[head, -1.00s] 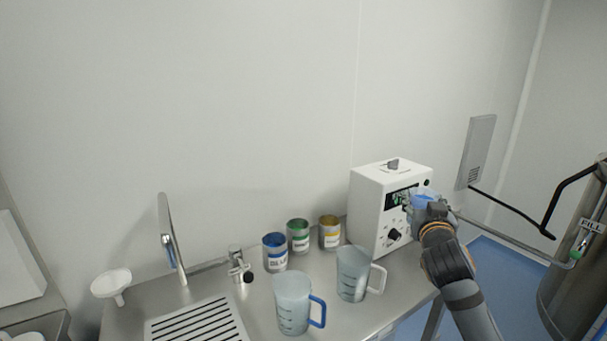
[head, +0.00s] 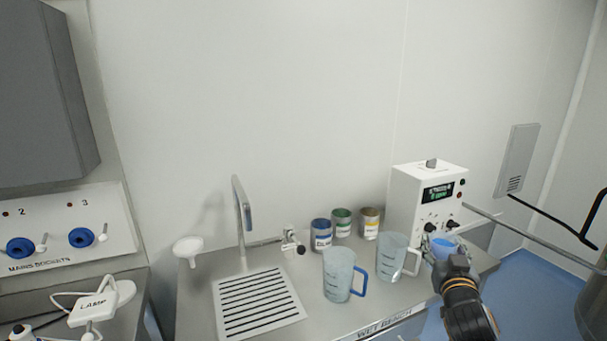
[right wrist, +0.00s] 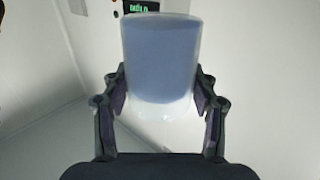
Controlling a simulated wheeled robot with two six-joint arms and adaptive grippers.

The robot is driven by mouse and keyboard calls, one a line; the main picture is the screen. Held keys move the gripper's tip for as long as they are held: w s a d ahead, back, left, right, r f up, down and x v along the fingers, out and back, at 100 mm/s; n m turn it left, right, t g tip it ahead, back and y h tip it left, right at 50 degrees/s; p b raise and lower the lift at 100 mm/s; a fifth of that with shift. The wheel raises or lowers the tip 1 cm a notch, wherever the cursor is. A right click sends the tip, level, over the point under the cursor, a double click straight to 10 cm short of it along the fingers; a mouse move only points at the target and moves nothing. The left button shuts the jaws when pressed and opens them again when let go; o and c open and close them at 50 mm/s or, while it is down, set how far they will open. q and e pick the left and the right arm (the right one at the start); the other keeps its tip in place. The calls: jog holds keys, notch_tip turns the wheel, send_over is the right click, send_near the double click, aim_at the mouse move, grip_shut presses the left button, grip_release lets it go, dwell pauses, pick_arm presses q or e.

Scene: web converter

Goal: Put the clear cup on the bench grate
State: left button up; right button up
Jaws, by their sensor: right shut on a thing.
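The clear cup (right wrist: 160,65) holds blue liquid and sits between the fingers of my right gripper (right wrist: 160,95), which is shut on it. In the head view the cup (head: 443,248) and my right gripper (head: 443,254) are at the right, in front of the white instrument box. The bench grate (head: 258,303) is a slotted panel set in the steel bench, left of the jugs and below the tap. Nothing lies on the grate. My left gripper is not in view.
A blue-handled jug (head: 338,276) and a white-handled jug (head: 391,258) stand between cup and grate. Blue (head: 321,235), green (head: 342,224) and yellow (head: 370,223) labelled cans stand behind. The tap (head: 241,222) rises behind the grate; a white funnel (head: 188,248) is left. The instrument box (head: 409,198) is right.

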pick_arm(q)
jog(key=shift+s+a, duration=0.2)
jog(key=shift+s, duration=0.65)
pick_arm(e)
jog(key=s+a+f+n+y, duration=0.1)
jog(key=s+a+f, duration=0.3)
jog(key=f, duration=0.3)
jog(key=s+a+f+n+y, duration=0.1)
jog(key=s+a+f, duration=0.3)
jog(key=f, duration=0.4)
jog(key=s+a+f+n+y, duration=0.1)
jog(key=s+a+f+y, duration=0.2)
jog(key=s+a+f, duration=0.2)
notch_tip(320, 180, down, 3)
jog(key=shift+a+r+t, duration=0.1)
jog(key=shift+a+t, duration=0.3)
jog(key=shift+a, duration=0.4)
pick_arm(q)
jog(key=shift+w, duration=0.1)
pick_arm(e)
jog(key=shift+s, duration=0.1)
jog(key=shift+r, duration=0.1)
